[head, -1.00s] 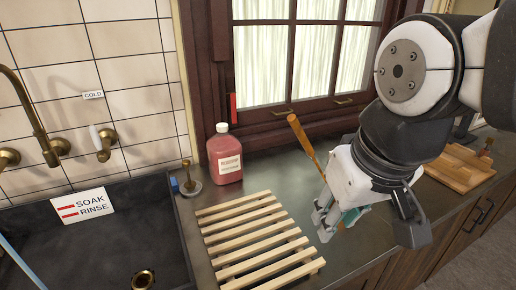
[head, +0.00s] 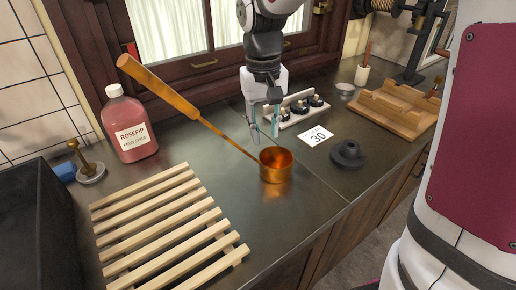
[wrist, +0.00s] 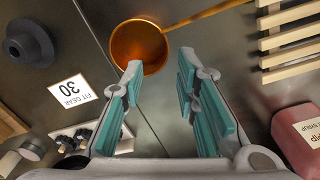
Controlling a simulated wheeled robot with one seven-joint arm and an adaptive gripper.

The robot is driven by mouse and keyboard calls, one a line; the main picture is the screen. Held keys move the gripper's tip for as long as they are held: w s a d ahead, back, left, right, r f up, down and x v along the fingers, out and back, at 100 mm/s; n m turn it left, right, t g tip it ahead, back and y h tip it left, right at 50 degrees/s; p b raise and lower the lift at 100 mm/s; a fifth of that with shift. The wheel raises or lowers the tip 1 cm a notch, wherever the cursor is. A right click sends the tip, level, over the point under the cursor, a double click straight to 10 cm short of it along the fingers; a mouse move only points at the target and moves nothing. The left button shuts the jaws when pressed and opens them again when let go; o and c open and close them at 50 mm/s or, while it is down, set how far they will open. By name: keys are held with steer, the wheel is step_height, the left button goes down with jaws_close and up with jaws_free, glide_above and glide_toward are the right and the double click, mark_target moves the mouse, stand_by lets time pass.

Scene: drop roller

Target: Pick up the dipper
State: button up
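The dipper is a copper cup (head: 276,166) with a long wooden-ended handle (head: 160,90) slanting up to the left. The cup sits on the dark counter, right of the slatted rack. In the wrist view the cup (wrist: 140,45) lies just beyond the fingertips, with its handle running to the upper right. My gripper (head: 264,130) points down above the counter, behind the cup in the head view. Its teal-padded fingers (wrist: 160,66) are open and spread, with nothing between them. The left finger appears close to the cup's rim; I cannot tell whether they touch.
The slatted rack (head: 165,222) and syrup bottle (head: 130,125) stand left. A white rack of black-topped pieces (head: 297,108), a "30" card (head: 316,135) and a black round part (head: 347,154) are right. A wooden stand (head: 398,107) is farther right. The counter's front is clear.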

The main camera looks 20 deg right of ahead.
mark_target(264, 176)
step_height(264, 176, down, 12)
steer(key=shift+s+a+r+b, duration=0.15)
steer(key=shift+r+b, duration=0.1)
steer(key=shift+b, duration=0.55)
steer(key=shift+c, duration=0.3)
jaws_close()
